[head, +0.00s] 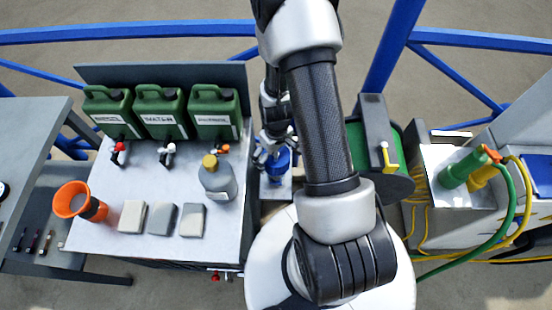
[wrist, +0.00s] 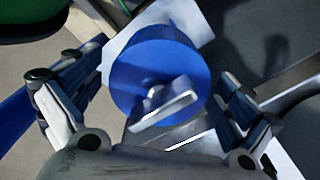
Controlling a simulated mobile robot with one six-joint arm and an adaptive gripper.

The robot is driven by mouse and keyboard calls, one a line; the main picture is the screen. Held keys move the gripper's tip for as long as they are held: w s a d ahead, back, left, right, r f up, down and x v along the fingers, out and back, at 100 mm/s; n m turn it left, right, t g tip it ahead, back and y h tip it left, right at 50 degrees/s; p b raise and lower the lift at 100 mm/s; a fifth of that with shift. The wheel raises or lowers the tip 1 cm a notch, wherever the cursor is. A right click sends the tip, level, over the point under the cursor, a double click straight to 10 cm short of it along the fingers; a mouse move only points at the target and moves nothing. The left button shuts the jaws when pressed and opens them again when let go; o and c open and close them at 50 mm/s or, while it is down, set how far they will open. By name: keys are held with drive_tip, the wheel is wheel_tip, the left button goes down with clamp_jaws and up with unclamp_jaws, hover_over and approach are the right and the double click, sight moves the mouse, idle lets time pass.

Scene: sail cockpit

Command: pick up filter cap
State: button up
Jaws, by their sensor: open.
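The filter cap appears to be the round blue piece (wrist: 150,60) with a pale metal bar handle (wrist: 165,102) across it, near the middle of the wrist view. In the head view a blue piece (head: 279,168) shows just below my gripper (head: 271,155), partly hidden by it. In the wrist view my gripper (wrist: 160,75) is open, with one finger on the left and one on the right of the blue cap. Nothing is held. I cannot tell whether either finger touches the cap.
A worktable (head: 105,235) on the left bears several green jerrycans, a grey bottle (head: 218,180), an orange funnel (head: 75,200) and small blocks. Right of my arm stand a green hose reel (head: 362,150) and a box (head: 450,205) with green and yellow hoses. Blue rails run behind.

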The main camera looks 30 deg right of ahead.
drive_tip(key=shift+c, duration=0.3)
drive_tip(key=c, duration=1.2)
